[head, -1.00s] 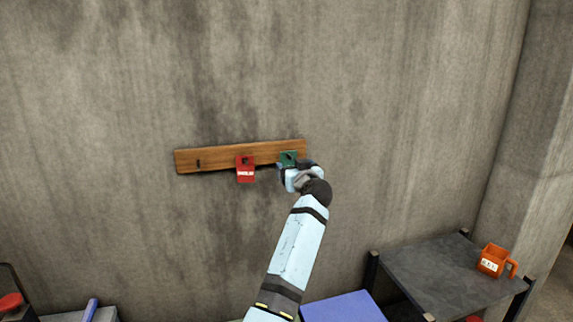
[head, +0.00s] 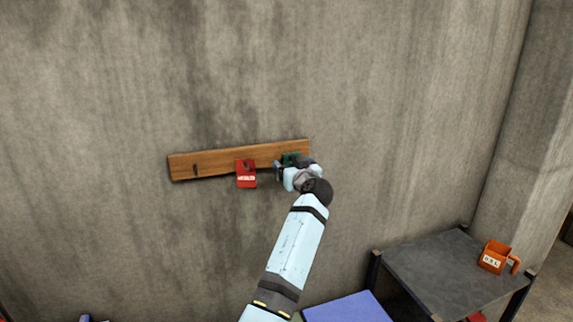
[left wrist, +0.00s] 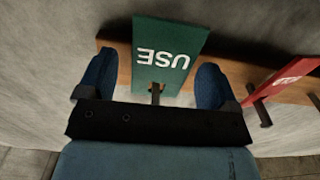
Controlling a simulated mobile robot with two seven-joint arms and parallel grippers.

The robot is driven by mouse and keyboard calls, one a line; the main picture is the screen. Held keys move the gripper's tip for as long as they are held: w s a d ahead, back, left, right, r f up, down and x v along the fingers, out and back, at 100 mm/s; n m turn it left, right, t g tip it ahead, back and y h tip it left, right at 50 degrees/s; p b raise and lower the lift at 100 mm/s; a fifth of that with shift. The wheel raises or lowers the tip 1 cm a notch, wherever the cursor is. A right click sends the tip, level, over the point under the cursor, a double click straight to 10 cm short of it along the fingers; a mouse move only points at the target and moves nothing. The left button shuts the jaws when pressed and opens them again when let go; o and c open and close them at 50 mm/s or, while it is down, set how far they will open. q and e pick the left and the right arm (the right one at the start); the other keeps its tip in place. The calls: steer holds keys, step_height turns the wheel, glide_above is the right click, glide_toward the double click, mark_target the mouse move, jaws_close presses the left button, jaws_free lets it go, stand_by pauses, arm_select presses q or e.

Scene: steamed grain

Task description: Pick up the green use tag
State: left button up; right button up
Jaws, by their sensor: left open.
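The green use tag (head: 291,158) hangs on a wooden peg board (head: 215,161) on the wall, at the board's right end. It is partly hidden behind my left gripper (head: 287,167) in the head view. In the left wrist view the green tag (left wrist: 168,55), with white "USE" lettering, hangs on a dark peg between the two blue fingers of my left gripper (left wrist: 155,85). The fingers are open, one on each side of the tag, with gaps between. My right gripper is in neither view.
A red tag (head: 246,174) hangs on the same board just left of the green one; it also shows in the left wrist view (left wrist: 285,82). An orange mug (head: 495,257) stands on a dark shelf (head: 440,275) at lower right. A blue surface (head: 345,308) lies below.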

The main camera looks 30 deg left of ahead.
arm_select(q)
steer(key=shift+w+a, duration=0.1)
steer(key=shift+a, duration=0.05)
steer(key=shift+d, duration=0.2)
steer(key=shift+c, duration=0.7)
steer(key=c, duration=0.8)
steer(key=shift+c, duration=0.3)
steer(key=shift+a+r, duration=0.1)
steer(key=shift+a, duration=0.05)
